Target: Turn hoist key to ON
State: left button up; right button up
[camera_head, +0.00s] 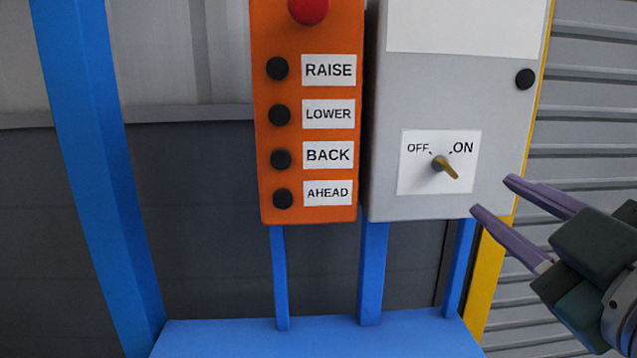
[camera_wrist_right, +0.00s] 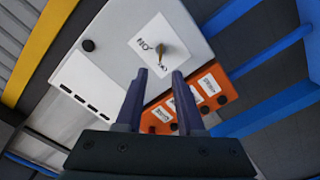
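The hoist key (camera_head: 447,167) is a small brass-yellow handle on a dark round base. It sits on a white plate (camera_head: 420,180) marked OFF at left and ON at right, on the grey box (camera_head: 400,108). Its long end slants down and right, with the base toward the OFF mark. The key also shows in the wrist view (camera_wrist_right: 161,49), beyond my fingertips. My right gripper (camera_head: 492,195) has purple fingers; it is open and empty, to the lower right of the key and apart from it. The wrist view shows its two fingers spread (camera_wrist_right: 159,76). My left gripper is not in view.
An orange control box (camera_head: 308,214) with several black buttons and a red knob (camera_head: 309,9) hangs left of the grey box. Blue posts (camera_head: 371,270) stand below both, above a blue surface (camera_head: 320,340). A yellow post (camera_head: 484,280) runs along the right. Space before the plate is clear.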

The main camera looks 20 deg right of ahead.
aim_at(452, 172)
jog(key=p+x, duration=0.1)
jog(key=x, duration=0.8)
jog(key=shift+w+p, duration=0.35)
jog(key=shift+p, duration=0.05)
jog(key=shift+c, duration=0.3)
grip_shut()
